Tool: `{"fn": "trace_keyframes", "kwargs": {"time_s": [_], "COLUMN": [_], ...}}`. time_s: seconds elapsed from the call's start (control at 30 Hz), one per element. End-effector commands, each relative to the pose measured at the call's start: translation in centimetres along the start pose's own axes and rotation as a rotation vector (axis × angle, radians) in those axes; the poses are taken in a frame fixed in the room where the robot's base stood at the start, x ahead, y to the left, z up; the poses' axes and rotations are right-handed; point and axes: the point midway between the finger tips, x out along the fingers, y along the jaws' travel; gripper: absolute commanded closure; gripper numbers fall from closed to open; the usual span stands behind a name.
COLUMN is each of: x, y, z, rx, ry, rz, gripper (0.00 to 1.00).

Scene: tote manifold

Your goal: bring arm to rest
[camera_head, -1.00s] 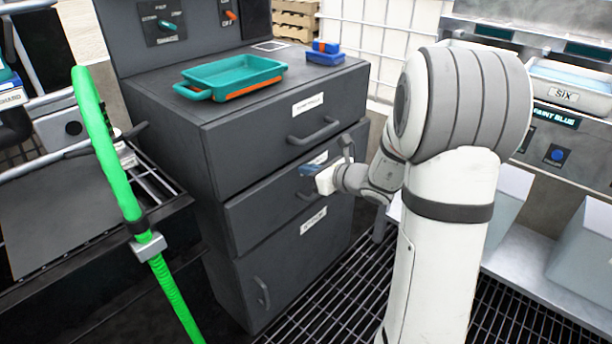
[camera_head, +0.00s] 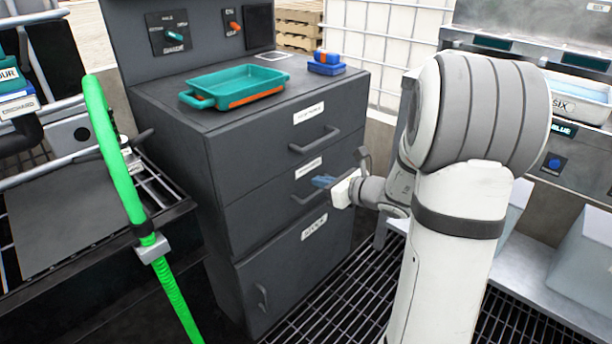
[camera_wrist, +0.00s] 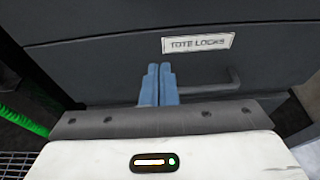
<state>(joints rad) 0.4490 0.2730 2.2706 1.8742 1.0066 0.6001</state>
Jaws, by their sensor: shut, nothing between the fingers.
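My gripper (camera_head: 323,181) is in front of the middle drawer of the dark grey cabinet, beside that drawer's handle (camera_head: 311,194). In the wrist view its two blue fingers (camera_wrist: 158,84) lie side by side, shut with nothing between them. Behind them are a drawer front with a label reading "TOTE LOCKS" (camera_wrist: 198,43) and a bar handle (camera_wrist: 222,85). I cannot tell whether the fingertips touch the drawer. My white and grey arm stands at the right of the head view, bent toward the cabinet.
A teal tray (camera_head: 208,83) and a small blue box (camera_head: 326,68) sit on the cabinet top (camera_head: 165,92). A green hose (camera_head: 121,175) rises at the left. The drawers and lower door look closed. A bench with tubs (camera_head: 583,100) stands at the right. Dark grating (camera_head: 335,295) covers the floor.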

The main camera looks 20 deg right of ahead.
Motion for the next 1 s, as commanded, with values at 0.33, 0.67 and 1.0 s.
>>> {"fn": "trace_keyframes", "kwargs": {"time_s": [0.33,0.67,1.0], "x": [-6.2,-7.2,-11.2], "y": [0.0,1.3,13.8], "z": [0.2,1.4,11.2], "rx": [0.001,-0.046,-0.670], "ry": [0.001,0.018,0.203], "rz": [0.000,0.038,0.475], "gripper": [1.00,1.00,1.00]}}
